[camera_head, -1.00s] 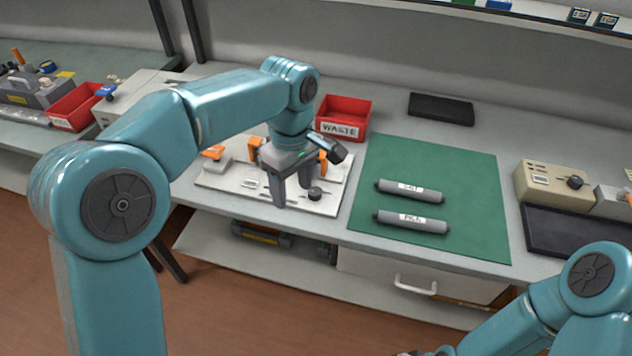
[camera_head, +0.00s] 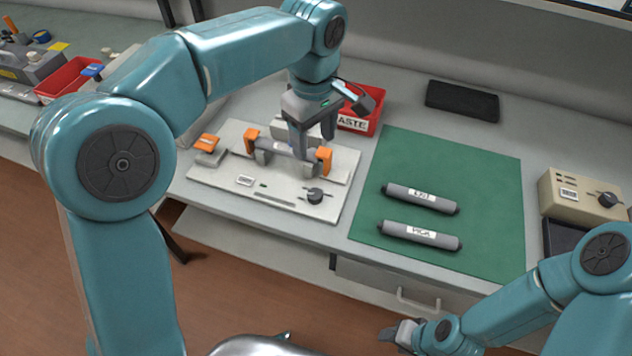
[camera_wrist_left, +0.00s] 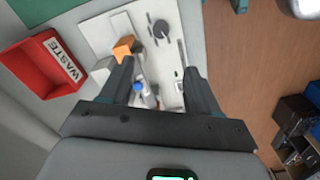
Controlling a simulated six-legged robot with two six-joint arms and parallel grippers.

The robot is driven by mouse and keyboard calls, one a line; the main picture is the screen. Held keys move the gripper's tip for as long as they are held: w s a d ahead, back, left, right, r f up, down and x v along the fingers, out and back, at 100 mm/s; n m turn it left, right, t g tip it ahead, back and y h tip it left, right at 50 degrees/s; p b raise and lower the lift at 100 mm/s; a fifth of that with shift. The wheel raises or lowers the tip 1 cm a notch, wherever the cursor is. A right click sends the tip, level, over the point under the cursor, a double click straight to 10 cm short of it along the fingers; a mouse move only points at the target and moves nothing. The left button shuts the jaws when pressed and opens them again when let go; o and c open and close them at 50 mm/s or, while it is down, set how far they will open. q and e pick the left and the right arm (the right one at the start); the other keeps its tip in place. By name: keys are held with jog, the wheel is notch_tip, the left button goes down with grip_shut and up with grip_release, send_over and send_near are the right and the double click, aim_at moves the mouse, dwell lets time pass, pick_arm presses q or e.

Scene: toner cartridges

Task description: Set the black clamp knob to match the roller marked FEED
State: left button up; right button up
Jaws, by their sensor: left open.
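The black clamp knob (camera_head: 315,195) stands at the front right of a pale fixture plate (camera_head: 225,180); it also shows in the left wrist view (camera_wrist_left: 161,30). Its exact setting is too small to read. My left gripper (camera_head: 312,150) is open above the back of the plate, behind the knob and apart from it. A grey roller (camera_head: 282,146) lies between orange clamps (camera_head: 324,160), partly hidden by my fingers. Two grey labelled rollers, upper (camera_head: 420,198) and lower (camera_head: 420,235), lie on the green mat (camera_head: 470,175); I cannot read FEED on either. My right gripper (camera_head: 397,333) is low at the front.
A red WASTE bin (camera_head: 370,112) stands behind the plate, partly hidden by my left arm. A black tray (camera_head: 462,101) lies at the back. A beige box with a dark knob (camera_head: 580,195) stands at the right. The mat's back half is clear.

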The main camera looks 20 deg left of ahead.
aim_at(315, 193)
pick_arm(q)
notch_tip(315, 193, down, 15)
jog(key=shift+f+b, duration=0.1)
jog(key=shift+b, duration=0.5)
jog(key=shift+s+d+f, duration=0.1)
jog(key=shift+s+f, duration=0.05)
jog(key=shift+f, duration=0.2)
jog(key=shift+c, duration=0.2)
jog(key=c, duration=1)
